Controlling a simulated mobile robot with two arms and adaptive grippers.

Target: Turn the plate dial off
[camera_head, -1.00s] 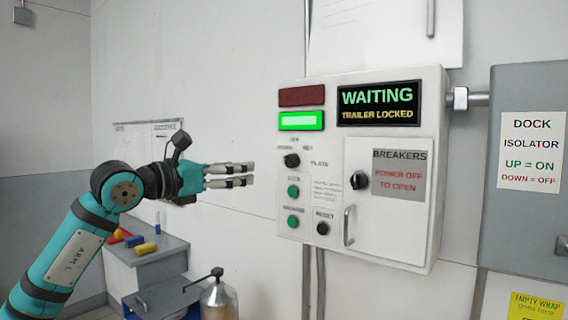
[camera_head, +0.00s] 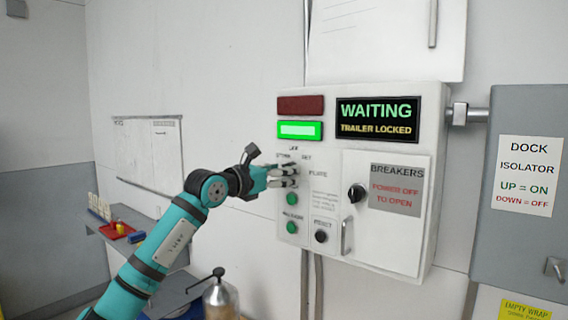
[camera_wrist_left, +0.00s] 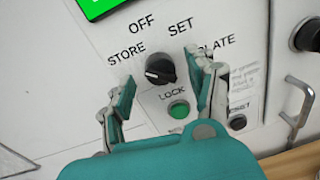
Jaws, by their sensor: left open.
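The plate dial (camera_wrist_left: 160,69) is a black round knob on the white control box, seen in the left wrist view. Its white mark is on the knob's left side, nearest the word STORE; OFF and SET are printed above and PLATE to the right. My left gripper (camera_wrist_left: 164,80) is open, with one finger left of the dial and one right of it. I cannot tell whether they touch it. In the head view my left gripper (camera_head: 284,173) covers the dial. My right gripper is not in view.
A green LOCK button (camera_wrist_left: 179,109) sits just below the dial. A breaker door (camera_head: 382,245) with a black knob (camera_head: 356,193) and handle (camera_head: 347,236) is to the right. The sign (camera_head: 377,119) reads WAITING, TRAILER LOCKED, and a green lamp (camera_head: 299,130) is lit.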

